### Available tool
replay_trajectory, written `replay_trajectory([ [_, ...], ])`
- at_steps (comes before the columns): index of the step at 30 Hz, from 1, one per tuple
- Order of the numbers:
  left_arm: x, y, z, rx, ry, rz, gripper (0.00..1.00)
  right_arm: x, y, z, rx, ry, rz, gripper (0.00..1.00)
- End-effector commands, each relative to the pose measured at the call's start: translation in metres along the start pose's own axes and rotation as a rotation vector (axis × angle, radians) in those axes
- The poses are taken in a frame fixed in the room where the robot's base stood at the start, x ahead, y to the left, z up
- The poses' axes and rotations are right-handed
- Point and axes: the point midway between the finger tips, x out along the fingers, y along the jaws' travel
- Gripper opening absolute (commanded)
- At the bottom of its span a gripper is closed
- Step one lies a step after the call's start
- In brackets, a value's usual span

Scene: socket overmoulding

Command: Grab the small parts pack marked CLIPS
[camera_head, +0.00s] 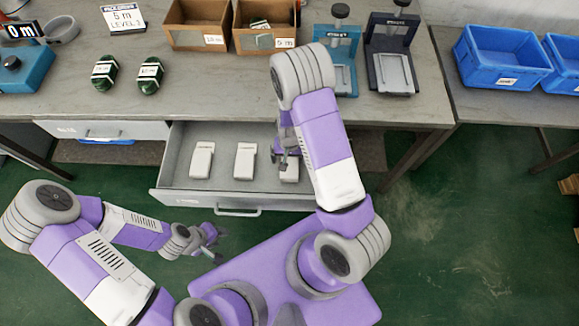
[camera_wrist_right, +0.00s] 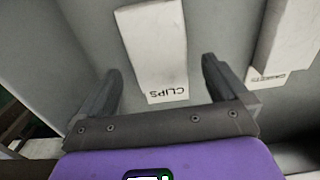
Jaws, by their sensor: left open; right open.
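The white CLIPS pack (camera_wrist_right: 155,45) lies in the open drawer, its printed end toward my right gripper in the wrist view. In the head view it appears to be the rightmost pack (camera_head: 289,173), partly hidden by my right arm and gripper. My right gripper (camera_head: 284,157) is open above it. In the wrist view the right fingers (camera_wrist_right: 160,70) spread to either side of the pack's printed end, with no grip on it. My left gripper (camera_head: 213,240) is open and empty, in front of the drawer at the left.
Two other white packs, one at the left (camera_head: 202,160) and one in the middle (camera_head: 245,161), lie in the drawer (camera_head: 222,187). The worktable (camera_head: 200,95) overhangs behind it. Cardboard bins (camera_head: 197,38), two presses and blue crates (camera_head: 502,70) stand farther back.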

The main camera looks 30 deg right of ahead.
Motion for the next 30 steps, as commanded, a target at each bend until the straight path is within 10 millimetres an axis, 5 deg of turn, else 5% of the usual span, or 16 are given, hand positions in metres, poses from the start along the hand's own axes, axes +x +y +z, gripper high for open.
replay_trajectory([
  [3,0.0069,-0.0026,-0.0003,0.000,0.000,0.000,0.43,0.0167,0.0009,-0.0008,0.001,0.001,0.001,1.00],
  [10,0.0058,-0.0022,-0.0002,0.000,0.000,0.000,0.43,0.0162,0.0003,-0.0011,0.000,0.002,0.000,1.00],
  [21,0.0058,-0.0022,-0.0002,0.000,0.000,0.000,0.43,0.0160,0.0005,-0.0009,0.000,0.002,0.000,0.43],
  [30,0.0033,-0.0013,-0.0001,0.000,0.000,0.000,0.43,0.0097,0.0003,-0.0012,0.000,0.003,0.000,0.43],
])
